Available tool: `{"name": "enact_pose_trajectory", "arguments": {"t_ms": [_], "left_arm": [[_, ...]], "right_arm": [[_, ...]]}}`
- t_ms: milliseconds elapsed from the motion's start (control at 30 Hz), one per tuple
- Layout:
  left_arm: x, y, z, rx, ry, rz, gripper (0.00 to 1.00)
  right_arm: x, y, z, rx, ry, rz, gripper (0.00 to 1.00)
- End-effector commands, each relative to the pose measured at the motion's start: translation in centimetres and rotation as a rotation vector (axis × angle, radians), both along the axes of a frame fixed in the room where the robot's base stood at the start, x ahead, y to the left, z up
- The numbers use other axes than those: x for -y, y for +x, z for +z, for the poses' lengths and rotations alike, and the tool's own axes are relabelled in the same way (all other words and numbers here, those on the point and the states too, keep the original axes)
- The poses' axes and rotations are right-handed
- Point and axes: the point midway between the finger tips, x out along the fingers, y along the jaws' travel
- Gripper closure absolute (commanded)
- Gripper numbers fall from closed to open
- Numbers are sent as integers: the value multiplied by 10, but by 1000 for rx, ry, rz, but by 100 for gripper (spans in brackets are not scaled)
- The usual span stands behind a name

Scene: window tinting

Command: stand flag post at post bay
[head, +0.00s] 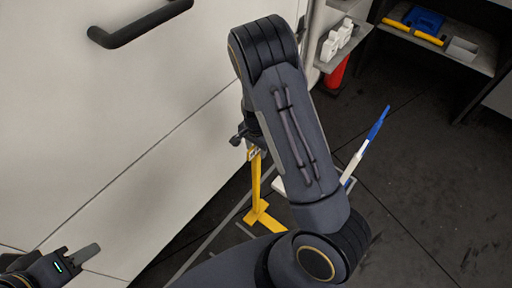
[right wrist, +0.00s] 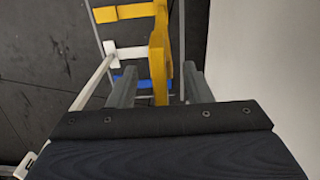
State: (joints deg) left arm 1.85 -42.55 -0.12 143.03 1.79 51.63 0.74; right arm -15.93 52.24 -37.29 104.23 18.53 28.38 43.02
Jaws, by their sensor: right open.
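A yellow post (head: 256,178) with a flat yellow foot (head: 262,218) stands by the white panel. A slim white pole with a blue end (head: 375,125) slants up right of my right arm. I cannot tell for sure which is the flag post. My right gripper (head: 251,148) is at the yellow post's upper end, partly hidden by my forearm. In the right wrist view its fingers (right wrist: 160,88) are open, with the yellow post (right wrist: 160,50) between them. Thin grey lines (head: 208,238) on the floor may mark the bay. My left gripper (head: 84,256) is low at the left, away from the post.
A white panel with a black handle (head: 140,24) fills the left. A shelf with white bottles (head: 337,42) is above a red cylinder (head: 336,74). A bench (head: 476,58) holds a blue item and yellow tools. The dark floor at right is clear.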

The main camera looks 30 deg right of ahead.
Motion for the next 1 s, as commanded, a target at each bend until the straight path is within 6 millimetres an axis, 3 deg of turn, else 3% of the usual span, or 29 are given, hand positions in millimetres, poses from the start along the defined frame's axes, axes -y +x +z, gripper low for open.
{"name": "enact_pose_trajectory", "arguments": {"t_ms": [167, 600, 867, 1000], "left_arm": [[0, 0, 3, 0, 0, 0, 64], [0, 0, 18, 0, 0, 0, 64], [0, 0, 21, 0, 0, 0, 64], [0, 0, 21, 0, 0, 0, 64]], "right_arm": [[0, 1, 8, 2, 0, 1, 55], [-1, 1, 95, 5, 2, 1, 55], [-1, 0, 123, 3, 9, 3, 55], [-7, -15, 142, 27, 96, 47, 55]]}}
